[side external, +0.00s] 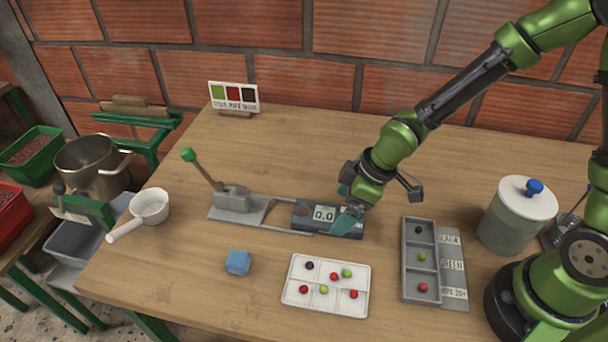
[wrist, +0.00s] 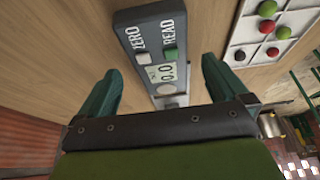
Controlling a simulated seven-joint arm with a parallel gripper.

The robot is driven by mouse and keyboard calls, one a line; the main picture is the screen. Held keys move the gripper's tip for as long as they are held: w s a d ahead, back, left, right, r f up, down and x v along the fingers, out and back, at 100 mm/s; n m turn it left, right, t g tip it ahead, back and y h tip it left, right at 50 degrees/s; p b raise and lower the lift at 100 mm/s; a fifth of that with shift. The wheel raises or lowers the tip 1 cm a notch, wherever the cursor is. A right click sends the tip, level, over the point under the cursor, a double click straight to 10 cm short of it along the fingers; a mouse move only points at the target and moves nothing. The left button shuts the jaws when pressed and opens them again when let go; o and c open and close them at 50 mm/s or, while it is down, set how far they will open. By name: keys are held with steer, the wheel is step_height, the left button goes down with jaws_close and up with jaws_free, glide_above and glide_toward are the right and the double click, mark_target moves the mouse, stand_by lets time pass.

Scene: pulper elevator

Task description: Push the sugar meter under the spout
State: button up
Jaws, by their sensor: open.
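The sugar meter (side external: 309,222) is a dark grey box with a display reading 0.0, lying between two metal rails on the table. In the wrist view the meter (wrist: 151,30) shows ZERO and READ buttons, the READ one green. My gripper (side external: 347,206) is open over the right end of the meter, its teal fingers apart. In the wrist view the fingers (wrist: 160,78) appear on either side of the meter; whether they touch it I cannot tell. At the rails' left end stands a grey lever press (side external: 232,198) with a green knob; I cannot make out a spout on it.
A white tray (side external: 290,299) of coloured cherries and a blue block (side external: 238,262) lie in front. A grey three-compartment tray (side external: 407,287) and a lidded jar (side external: 500,231) stand right. A white ladle (side external: 150,206) lies at the left edge.

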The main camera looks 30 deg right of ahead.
mark_target(336, 215)
steer(key=shift+x, duration=1.65)
